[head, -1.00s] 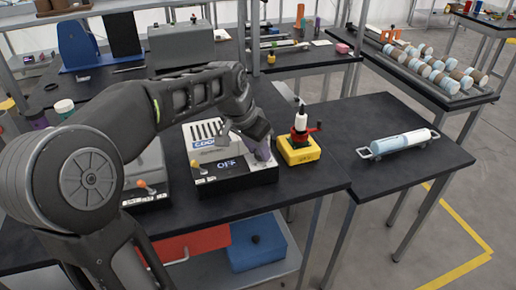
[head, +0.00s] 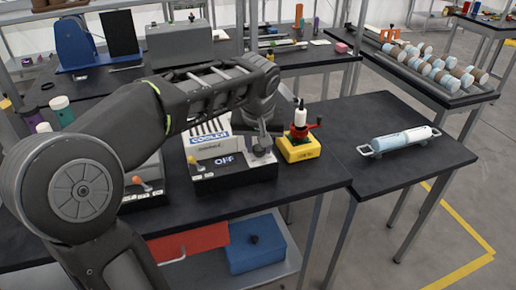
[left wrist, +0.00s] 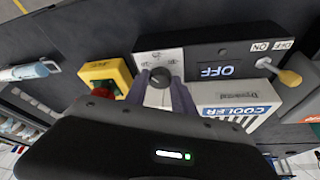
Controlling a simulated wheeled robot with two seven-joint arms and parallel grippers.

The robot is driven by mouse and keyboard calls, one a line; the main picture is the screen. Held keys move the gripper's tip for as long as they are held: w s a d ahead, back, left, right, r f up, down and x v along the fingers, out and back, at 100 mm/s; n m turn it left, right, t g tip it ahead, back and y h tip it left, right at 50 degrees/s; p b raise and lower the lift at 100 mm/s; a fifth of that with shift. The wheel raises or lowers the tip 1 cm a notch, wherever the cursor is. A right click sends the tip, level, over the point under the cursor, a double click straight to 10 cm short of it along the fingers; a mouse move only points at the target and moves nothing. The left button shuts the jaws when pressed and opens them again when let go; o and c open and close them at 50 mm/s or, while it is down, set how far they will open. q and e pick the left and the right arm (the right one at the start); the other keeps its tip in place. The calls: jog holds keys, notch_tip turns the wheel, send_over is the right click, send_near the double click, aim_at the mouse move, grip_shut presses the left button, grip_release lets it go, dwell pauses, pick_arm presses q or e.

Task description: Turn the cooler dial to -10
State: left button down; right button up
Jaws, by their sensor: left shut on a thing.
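The cooler (head: 209,147) stands on the dark table, with a white body, a blue COOLER label and a black front. Its display (head: 224,161) reads OFF; the display also shows in the left wrist view (left wrist: 217,71). The round black dial (left wrist: 160,75) sits on a pale marked plate in the left wrist view; its marks are too small to read. My left gripper (left wrist: 162,84) is shut on the dial, one finger on each side. In the head view my left gripper (head: 262,144) is at the cooler's right end. My right gripper is not in view.
An orange-tipped switch (head: 192,161) is on the cooler's left front, with OFF and ON marks. A yellow box (head: 299,149) with a red handle stands close right of the cooler. A blue cylinder (head: 404,140) lies on the right table, which is otherwise clear.

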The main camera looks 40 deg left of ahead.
pick_arm(q)
jog(key=shift+w+d+n+g+y+b, duration=0.1)
jog(key=shift+n+g+y+b, duration=0.2)
jog(key=shift+n, duration=0.8)
jog(key=shift+w+d+n+g+y+b, duration=0.1)
jog(key=shift+n+g+y+b, duration=0.15)
jog(key=shift+n, duration=0.85)
jog(key=c, duration=1.3)
grip_release()
jog(key=shift+c, duration=0.2)
jog(key=shift+r, duration=0.1)
jog(key=p+v, duration=0.2)
jog(key=v, duration=0.5)
jog(key=shift+r, duration=0.35)
